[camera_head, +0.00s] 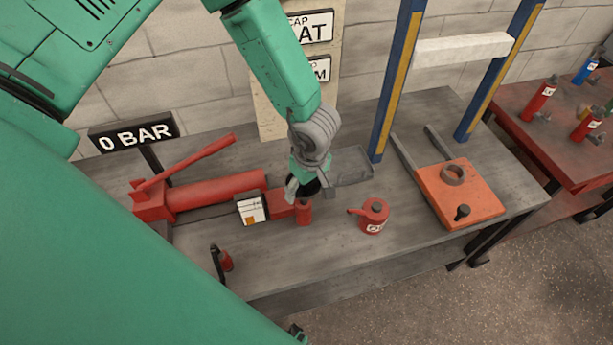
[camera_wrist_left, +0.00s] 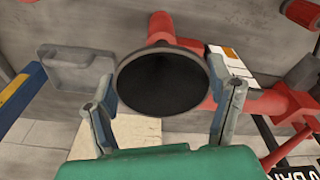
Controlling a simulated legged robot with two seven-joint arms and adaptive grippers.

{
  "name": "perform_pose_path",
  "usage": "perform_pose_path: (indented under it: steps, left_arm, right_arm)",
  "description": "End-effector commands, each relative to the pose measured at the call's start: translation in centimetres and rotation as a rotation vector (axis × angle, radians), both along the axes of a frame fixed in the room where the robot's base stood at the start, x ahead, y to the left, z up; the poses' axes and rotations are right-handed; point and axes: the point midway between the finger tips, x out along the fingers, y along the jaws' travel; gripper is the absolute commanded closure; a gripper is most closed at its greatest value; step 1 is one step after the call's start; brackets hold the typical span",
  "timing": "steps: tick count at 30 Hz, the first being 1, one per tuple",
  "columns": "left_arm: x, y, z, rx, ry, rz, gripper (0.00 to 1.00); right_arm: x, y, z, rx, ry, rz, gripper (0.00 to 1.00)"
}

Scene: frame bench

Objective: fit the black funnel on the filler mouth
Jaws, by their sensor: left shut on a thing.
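The black funnel (camera_head: 312,187) is between the fingers of my left gripper (camera_head: 304,189), which is shut on it. In the left wrist view the funnel (camera_wrist_left: 163,82) turns its wide round rim to the camera, between the two grey fingers (camera_wrist_left: 163,112). Its spout is hidden. A short upright red cylinder (camera_head: 303,213), which looks like the filler mouth, stands at the right end of the red pump (camera_head: 215,192), close below the gripper. It shows partly behind the funnel in the left wrist view (camera_wrist_left: 160,26). I cannot tell whether the funnel touches it. My right gripper is not in view.
A grey tray-like part (camera_head: 352,166) lies just right of the gripper. A red can (camera_head: 373,216) and an orange block (camera_head: 460,192) stand further right on the grey bench (camera_head: 330,262). A "0 BAR" sign (camera_head: 135,133) stands at left. The bench front is mostly clear.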

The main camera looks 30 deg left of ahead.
Motion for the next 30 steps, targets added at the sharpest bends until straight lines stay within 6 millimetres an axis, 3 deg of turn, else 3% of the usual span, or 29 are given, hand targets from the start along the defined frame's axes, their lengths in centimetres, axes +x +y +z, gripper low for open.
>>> perform_pose_path:
  steps: [30]
  left_arm:
    - [0.04, 0.24, -0.04, 0.0, 0.0, 0.001, 0.55]
  right_arm:
    - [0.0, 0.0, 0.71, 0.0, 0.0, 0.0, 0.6]
